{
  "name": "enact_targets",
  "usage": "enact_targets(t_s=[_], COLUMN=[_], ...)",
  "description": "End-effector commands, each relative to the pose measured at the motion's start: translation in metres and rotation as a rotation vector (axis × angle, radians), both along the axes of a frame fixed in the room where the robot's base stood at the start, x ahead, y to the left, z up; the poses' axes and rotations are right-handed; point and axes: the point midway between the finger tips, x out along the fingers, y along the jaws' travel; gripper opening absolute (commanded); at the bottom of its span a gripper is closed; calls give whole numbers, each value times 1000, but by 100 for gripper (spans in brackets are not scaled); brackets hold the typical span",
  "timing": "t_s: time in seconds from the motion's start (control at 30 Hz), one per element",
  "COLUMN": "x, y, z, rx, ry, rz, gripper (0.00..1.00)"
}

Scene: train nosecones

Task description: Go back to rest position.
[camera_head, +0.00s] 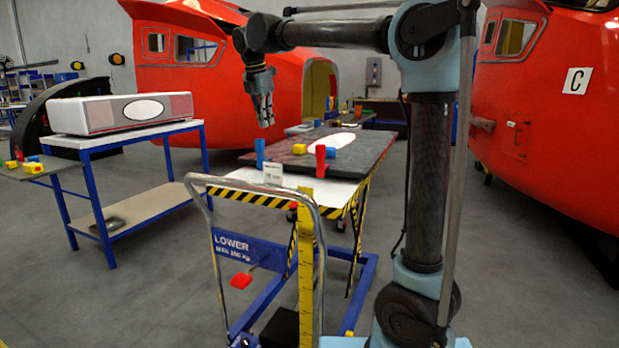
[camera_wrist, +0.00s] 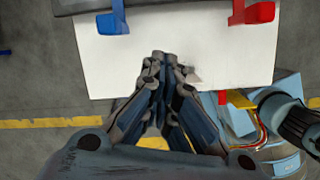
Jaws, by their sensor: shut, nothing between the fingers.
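My gripper (camera_head: 264,118) points down at the end of my raised arm, in front of the red nosecone and above the near left part of the lift table. In the wrist view my gripper (camera_wrist: 164,62) has its fingers together over the white top of the lift table (camera_wrist: 180,75). It is shut and holds nothing. No object touches the fingers.
The lift table (camera_head: 290,182) carries a dark panel (camera_head: 365,150) with blue, red and yellow clamps. A blue-framed bench (camera_head: 150,203) with a white and red panel (camera_head: 120,113) stands left. Red nosecones (camera_head: 270,70) (camera_head: 550,110) stand behind and right.

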Motion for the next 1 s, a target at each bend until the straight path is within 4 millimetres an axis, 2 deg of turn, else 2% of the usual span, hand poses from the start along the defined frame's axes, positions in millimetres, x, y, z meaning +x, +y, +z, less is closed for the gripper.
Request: enact_targets(t_s=[0.03,0.1,0.27,0.5,0.8,1.0], x=[-2,-6,-23,-61,-125,-173], y=[-25,-54,-117,-203,-289,-332], z=[-6,-14,-37,-82,-153,-208], rx=[19,50,118,215,333,409], ry=[-1,-5,-12,-25,-45,-61], rz=[-76,-187,-439,-818,-1294,-1612], gripper=[0,0,0,0,0,0])
